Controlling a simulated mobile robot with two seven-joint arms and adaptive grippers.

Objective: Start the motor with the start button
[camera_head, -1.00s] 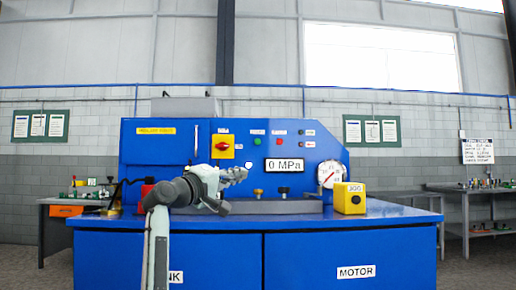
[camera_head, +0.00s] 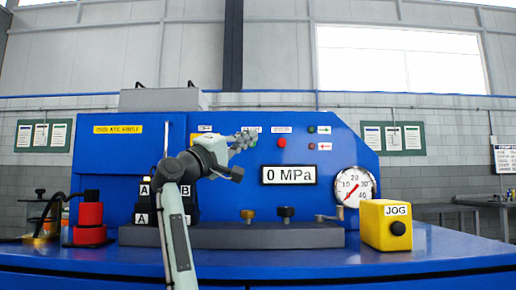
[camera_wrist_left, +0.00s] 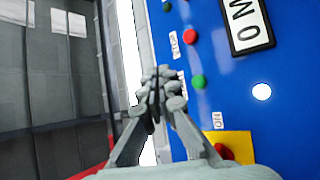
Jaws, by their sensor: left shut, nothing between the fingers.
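The blue control panel (camera_head: 350,150) fills the middle of the head view. My left gripper (camera_head: 243,140) is shut and empty in front of it and covers the green button there. In the left wrist view the green button (camera_wrist_left: 199,82) shows to the right of my left fingertips (camera_wrist_left: 160,76), apart from them in the picture; whether there is contact I cannot tell. A label beside it is partly hidden by the fingers. The red button (camera_head: 282,142) shows right of the gripper; it is also in the left wrist view (camera_wrist_left: 190,36). The display (camera_head: 289,174) reads 0 MPa.
A yellow JOG box (camera_head: 386,224) and a pressure gauge (camera_head: 354,187) stand at the right. Dark and brass knobs (camera_head: 286,212) sit low on the panel. A red cylinder (camera_head: 90,221) stands at the left. A yellow switch plate (camera_wrist_left: 238,146) shows in the left wrist view.

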